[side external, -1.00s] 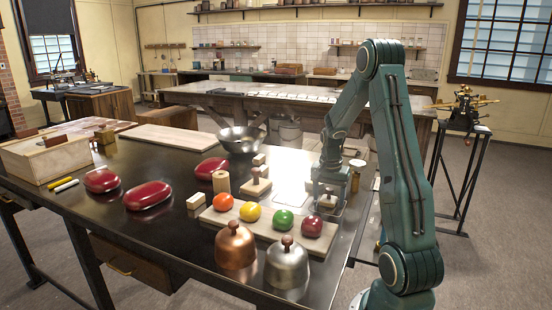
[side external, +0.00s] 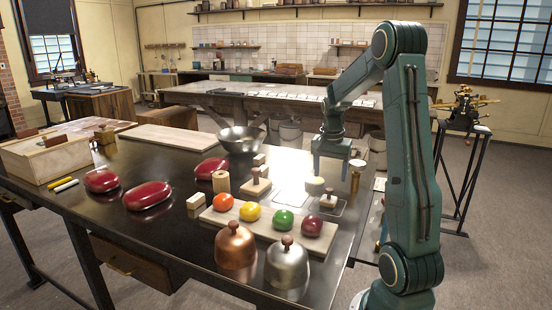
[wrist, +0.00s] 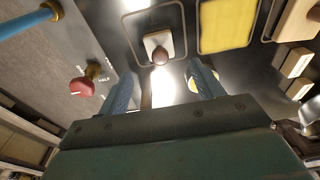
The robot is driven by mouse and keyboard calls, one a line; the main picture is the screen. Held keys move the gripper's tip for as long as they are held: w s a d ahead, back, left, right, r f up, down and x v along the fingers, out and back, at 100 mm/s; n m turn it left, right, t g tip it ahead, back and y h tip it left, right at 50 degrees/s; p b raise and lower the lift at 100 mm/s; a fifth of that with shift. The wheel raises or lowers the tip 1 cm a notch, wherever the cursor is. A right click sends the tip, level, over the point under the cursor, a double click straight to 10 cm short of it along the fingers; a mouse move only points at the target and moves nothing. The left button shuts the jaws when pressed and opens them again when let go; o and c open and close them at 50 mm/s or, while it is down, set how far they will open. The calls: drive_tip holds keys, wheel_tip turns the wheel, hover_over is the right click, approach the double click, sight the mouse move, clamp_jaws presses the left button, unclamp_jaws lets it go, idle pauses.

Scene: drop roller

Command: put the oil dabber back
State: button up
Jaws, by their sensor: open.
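What looks like the oil dabber, a small pale square block with a dark brown knob (side external: 328,197), sits upright inside a thin-rimmed square tray (side external: 344,209) at the right side of the dark table. In the wrist view the dabber (wrist: 153,42) stands inside the tray's outline, knob toward me. My gripper (side external: 331,178) is above it, apart from it. In the wrist view my blue fingers (wrist: 163,88) are spread with nothing held between them.
A similar knobbed block (side external: 257,186) stands to the left. A board (side external: 214,215) holds orange, yellow, green and dark red rounded pieces. Copper (side external: 235,246) and silver (side external: 287,262) domes stand in front. A metal funnel-like bowl (side external: 242,142) is behind. The wrist view shows a red knob (wrist: 82,87) and a yellow pad (wrist: 227,25).

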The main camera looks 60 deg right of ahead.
drive_tip(key=shift+a+r, duration=0.15)
drive_tip(key=shift+r, duration=0.7)
drive_tip(key=shift+a+r, duration=0.1)
drive_tip(key=shift+r, duration=0.7)
drive_tip(key=w+a+r+n+t, duration=0.1)
drive_tip(key=a+r+n, duration=0.35)
drive_tip(key=a, duration=0.55)
drive_tip(key=w+a+r+n+t, duration=0.25)
drive_tip(key=a+n, duration=0.25)
drive_tip(key=a, duration=0.5)
drive_tip(key=s+a+n+t, duration=0.1)
drive_tip(key=s+a+n, duration=0.3)
drive_tip(key=a, duration=0.3)
drive_tip(key=s+a+n+t+y, duration=0.1)
drive_tip(key=s+a+n, duration=0.3)
drive_tip(key=a, duration=0.3)
drive_tip(key=shift+s+a+f, duration=0.15)
drive_tip(key=shift+s+a, duration=0.1)
drive_tip(key=shift+s, duration=0.2)
